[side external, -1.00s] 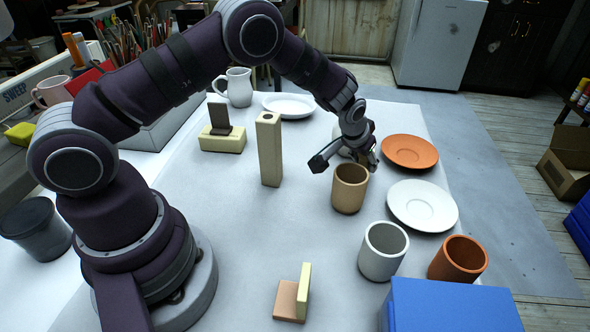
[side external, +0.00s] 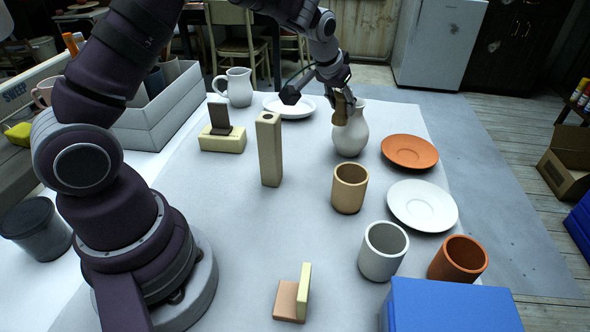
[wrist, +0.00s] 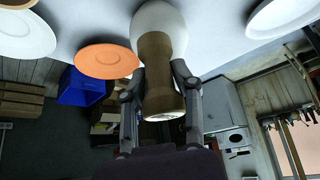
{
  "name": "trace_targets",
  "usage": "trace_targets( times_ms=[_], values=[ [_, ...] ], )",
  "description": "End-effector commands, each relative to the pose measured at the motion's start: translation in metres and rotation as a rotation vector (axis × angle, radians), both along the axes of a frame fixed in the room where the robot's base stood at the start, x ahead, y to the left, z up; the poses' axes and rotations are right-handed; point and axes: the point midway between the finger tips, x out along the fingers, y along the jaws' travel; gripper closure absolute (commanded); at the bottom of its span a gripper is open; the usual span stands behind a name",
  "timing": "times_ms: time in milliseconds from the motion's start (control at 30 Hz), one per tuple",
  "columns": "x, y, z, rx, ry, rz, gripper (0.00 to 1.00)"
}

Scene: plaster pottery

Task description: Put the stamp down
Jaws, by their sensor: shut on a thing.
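My gripper (side external: 342,96) is raised above the back of the table, in front of the upper part of a white jug (side external: 351,138). It is shut on the brown stamp (side external: 341,110), which hangs below the fingers. In the wrist view the stamp (wrist: 157,72) is a waisted brown piece with a pale end face, between the two fingers of my gripper (wrist: 158,85). The jug (wrist: 160,22) shows behind it there. The stamp looks clear of the table; whether it touches the jug I cannot tell.
A tan cup (side external: 349,188), orange saucer (side external: 409,151) and white saucer (side external: 422,206) stand to the right. A tall cream block (side external: 269,155) and a cream holder (side external: 222,143) with a dark slab stand left. A white plate (side external: 290,106) lies behind. The middle front is mostly clear.

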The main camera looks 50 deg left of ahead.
Motion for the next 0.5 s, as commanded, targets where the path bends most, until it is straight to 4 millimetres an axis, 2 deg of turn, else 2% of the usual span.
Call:
trace_targets(
  times_ms=[33, 100, 233, 333, 500],
  values=[
    [-0.006, 0.021, 0.000, 0.000, -0.002, 0.024, 0.98],
    [-0.016, 0.047, 0.000, 0.002, -0.007, 0.044, 0.98],
    [-0.035, 0.086, 0.001, 0.003, -0.020, 0.077, 0.98],
    [-0.044, 0.099, -0.003, 0.002, -0.025, 0.088, 0.98],
    [-0.046, 0.101, -0.043, 0.001, -0.022, 0.087, 0.97]
  ],
)
